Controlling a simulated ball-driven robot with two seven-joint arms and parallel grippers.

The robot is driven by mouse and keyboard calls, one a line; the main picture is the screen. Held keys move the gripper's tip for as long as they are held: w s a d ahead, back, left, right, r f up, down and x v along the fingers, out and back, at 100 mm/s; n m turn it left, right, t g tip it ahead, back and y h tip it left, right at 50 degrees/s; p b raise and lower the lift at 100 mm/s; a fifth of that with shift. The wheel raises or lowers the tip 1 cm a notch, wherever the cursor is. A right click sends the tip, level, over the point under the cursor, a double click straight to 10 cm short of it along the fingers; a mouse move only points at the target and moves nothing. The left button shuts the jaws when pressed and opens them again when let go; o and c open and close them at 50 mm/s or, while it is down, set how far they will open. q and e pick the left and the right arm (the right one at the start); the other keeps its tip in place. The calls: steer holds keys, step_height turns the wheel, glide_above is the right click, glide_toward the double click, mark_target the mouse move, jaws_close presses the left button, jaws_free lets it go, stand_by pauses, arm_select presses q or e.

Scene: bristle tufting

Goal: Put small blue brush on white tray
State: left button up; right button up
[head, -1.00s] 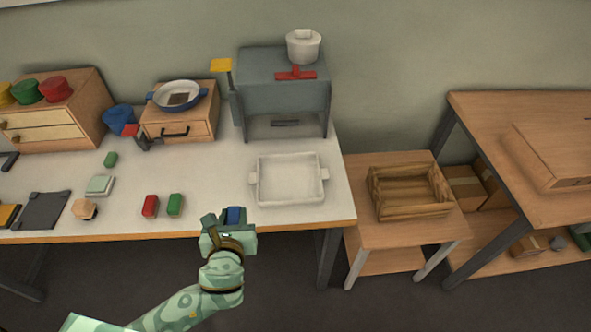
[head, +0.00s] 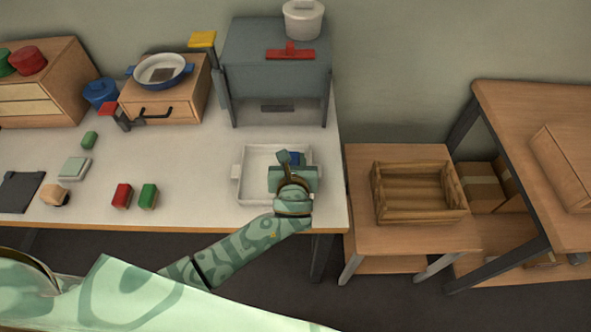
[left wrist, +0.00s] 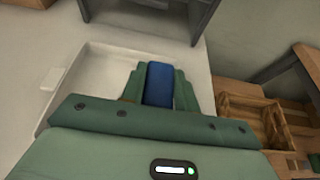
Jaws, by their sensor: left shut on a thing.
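The white tray (head: 254,158) stands on the table near its right end; its left part also shows in the left wrist view (left wrist: 85,75). My left gripper (head: 292,168) is over the right part of the tray. It is shut on the small blue brush (left wrist: 159,84), which sits between its fingers in the left wrist view. In the head view only a bit of the blue brush (head: 295,158) shows past the gripper. I cannot tell whether the brush touches the tray floor. My right gripper is not in view.
A grey stand (head: 276,75) with a white pot on top rises behind the tray. A red block (head: 121,195) and a green block (head: 148,196) lie left of the tray. A wooden crate (head: 380,208) sits on a lower table to the right.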

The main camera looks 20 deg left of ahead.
arm_select(q)
steer(key=shift+w+a+f+b, duration=0.1)
steer(key=shift+w+f+b, duration=0.2)
steer(key=shift+w+f, duration=0.5)
steer(key=shift+f, duration=0.3)
steer(key=f, duration=0.1)
steer(key=f+b, duration=0.2)
steer(key=shift+w+f, duration=0.25)
steer(key=shift+f, duration=0.15)
steer(key=shift+r, duration=0.15)
steer(key=o, duration=1)
steer(key=shift+c, duration=0.2)
